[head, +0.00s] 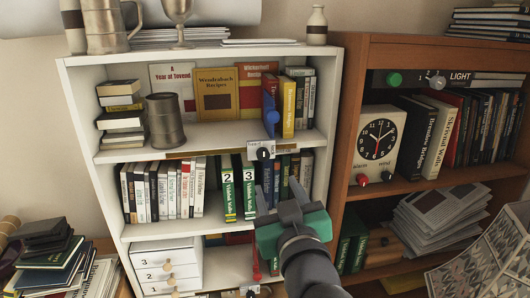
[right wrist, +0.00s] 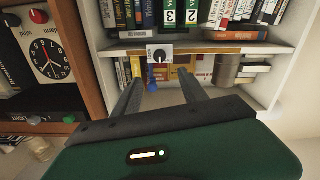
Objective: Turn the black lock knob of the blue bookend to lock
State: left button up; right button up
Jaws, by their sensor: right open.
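The plate's lettering is too small to read. My left gripper is not in view.
The white bookcase (head: 90,158) holds several books, a metal mug (head: 165,120) and small drawers (head: 166,265). A brown bookcase (head: 345,120) on the right carries a clock (head: 378,140) with knobs, and a green knob (head: 393,79). Green numbered books (head: 228,190) stand beside my gripper.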

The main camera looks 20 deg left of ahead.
jog(key=p, duration=0.3)
send_near(262, 157)
jog(key=w, duration=0.2)
jog(key=x, duration=0.2)
jog(key=p+x, duration=0.1)
jog(key=x, duration=0.2)
jog(key=a+p+x, duration=0.1)
jog(key=x, duration=0.1)
jog(key=shift+s+a, duration=0.1)
jog(key=shift+s, duration=0.1)
jog(key=shift+d, duration=0.35)
jog(key=shift+c, duration=0.2)
jog(key=shift+d+r, duration=0.1)
jog(key=shift+c, duration=1.3)
jog(key=c, duration=0.5)
jog(key=shift+s+a, duration=0.1)
jog(key=shift+a, duration=0.1)
grip_shut()
